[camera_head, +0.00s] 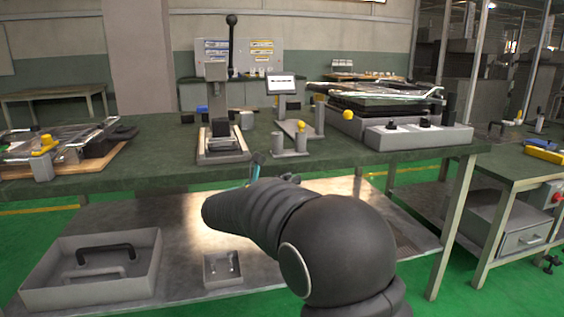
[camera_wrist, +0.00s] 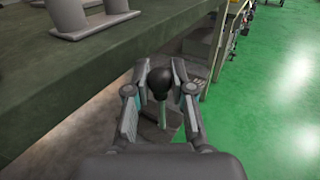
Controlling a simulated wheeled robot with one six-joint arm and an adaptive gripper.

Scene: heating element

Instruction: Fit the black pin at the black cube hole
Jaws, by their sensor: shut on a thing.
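My gripper (camera_wrist: 160,78) is shut on a dark pin-like piece (camera_wrist: 160,84) with a rounded black head and a thin grey stem below it. The piece stands between the two fingers. In the head view my gripper (camera_head: 256,163) shows only partly past my arm, near the front edge of the workbench, and the held piece cannot be made out. A small black block (camera_head: 220,128), perhaps the black cube, sits in the grey lever press (camera_head: 216,100) on the bench. Its hole cannot be made out.
The green-topped workbench (camera_head: 160,150) also carries a grey cube (camera_head: 246,120), grey posts (camera_head: 301,142), a yellow ball (camera_head: 348,114) and a grey control box (camera_head: 420,135). A tray (camera_head: 140,270) and a small box (camera_head: 222,270) rest on the lower shelf. In the wrist view, green floor lies right.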

